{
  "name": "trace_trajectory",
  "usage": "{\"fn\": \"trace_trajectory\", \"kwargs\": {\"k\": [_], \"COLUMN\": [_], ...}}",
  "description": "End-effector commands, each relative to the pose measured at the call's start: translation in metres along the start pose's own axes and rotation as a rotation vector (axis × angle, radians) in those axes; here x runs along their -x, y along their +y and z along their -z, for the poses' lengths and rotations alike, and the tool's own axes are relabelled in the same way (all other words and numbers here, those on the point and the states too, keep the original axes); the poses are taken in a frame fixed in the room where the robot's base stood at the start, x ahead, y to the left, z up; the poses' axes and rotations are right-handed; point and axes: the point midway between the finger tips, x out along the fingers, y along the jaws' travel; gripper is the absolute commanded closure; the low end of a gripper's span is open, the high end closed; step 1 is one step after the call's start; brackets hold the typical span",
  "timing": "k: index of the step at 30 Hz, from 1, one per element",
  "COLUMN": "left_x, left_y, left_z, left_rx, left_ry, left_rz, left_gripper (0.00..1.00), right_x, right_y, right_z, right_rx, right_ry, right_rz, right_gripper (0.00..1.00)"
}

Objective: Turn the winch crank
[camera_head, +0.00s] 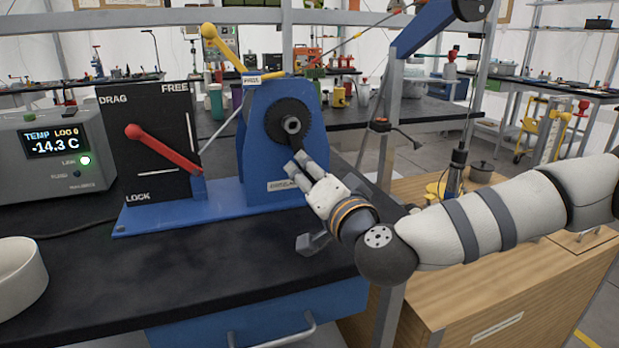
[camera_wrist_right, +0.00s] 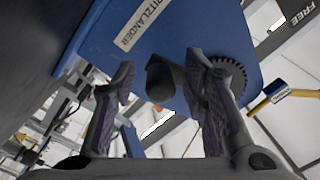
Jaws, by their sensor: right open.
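The blue winch housing (camera_head: 262,165) stands on a blue base plate on the black bench. My right gripper (camera_head: 297,167) is open at the crank's lower end. In the right wrist view, the dark round crank handle (camera_wrist_right: 162,80) lies between the spread fingers of my right gripper (camera_wrist_right: 160,74); firm contact cannot be told. My left gripper is not in view.
A red lever (camera_head: 163,148) sits on the black DRAG/FREE/LOCK panel (camera_head: 150,178) left of the winch. A yellow lever (camera_head: 225,47) rises above the housing. A temperature display box (camera_head: 50,160) and white bowl (camera_head: 22,275) are further left. The front bench top is mostly clear.

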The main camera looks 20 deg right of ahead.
Motion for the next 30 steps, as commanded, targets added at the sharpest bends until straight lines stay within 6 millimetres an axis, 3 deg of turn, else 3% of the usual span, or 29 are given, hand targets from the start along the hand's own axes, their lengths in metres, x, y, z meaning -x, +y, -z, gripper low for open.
{"fn": "trace_trajectory", "kwargs": {"k": [7,12,13,20,30], "left_x": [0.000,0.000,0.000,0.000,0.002], "left_y": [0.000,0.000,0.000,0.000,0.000], "left_z": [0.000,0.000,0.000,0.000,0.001], "left_rx": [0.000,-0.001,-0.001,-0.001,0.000], "left_ry": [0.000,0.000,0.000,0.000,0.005], "left_rz": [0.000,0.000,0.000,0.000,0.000], "left_gripper": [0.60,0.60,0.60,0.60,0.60], "right_x": [-0.001,-0.001,-0.001,-0.001,-0.002], "right_y": [-0.001,-0.001,-0.001,-0.003,-0.025], "right_z": [0.000,0.000,0.000,-0.003,-0.027], "right_rx": [0.001,0.001,0.001,-0.037,-0.413], "right_ry": [-0.001,0.000,0.000,0.000,0.011], "right_rz": [0.001,0.001,0.001,0.004,0.018], "right_gripper": [0.60,0.98,1.00,1.00,1.00]}}
